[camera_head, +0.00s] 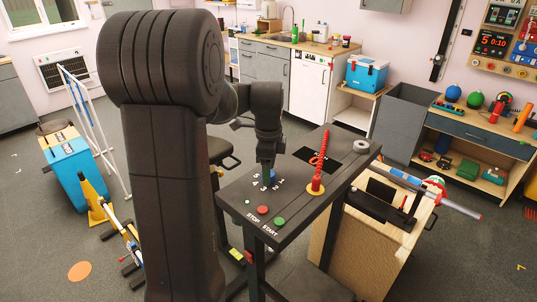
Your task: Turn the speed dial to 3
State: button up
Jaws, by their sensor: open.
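The speed dial (269,177) is a small blue knob on the dark control table, with white numbers printed around it. The numbers are too small, and partly covered, to read which one the dial points at. My gripper (267,164) points down directly over the dial, with its fingers at or around the knob. The jaws are open. The fingers hide part of the dial, and I cannot tell whether they touch it.
On the dark table (300,222) are a red stop button (263,209), a green start button (280,221), a red coiled upright piece (319,165) and a grey ring (361,146). A wooden crate (345,255) stands close on the right.

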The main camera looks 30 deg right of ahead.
notch_tip(320, 180, up, 13)
jog(key=shift+r+b, duration=0.15)
jog(key=shift+b, duration=0.2)
dwell(0.5)
notch_tip(320, 180, down, 14)
jog(key=shift+p, duration=0.4)
jog(key=shift+r, duration=0.15)
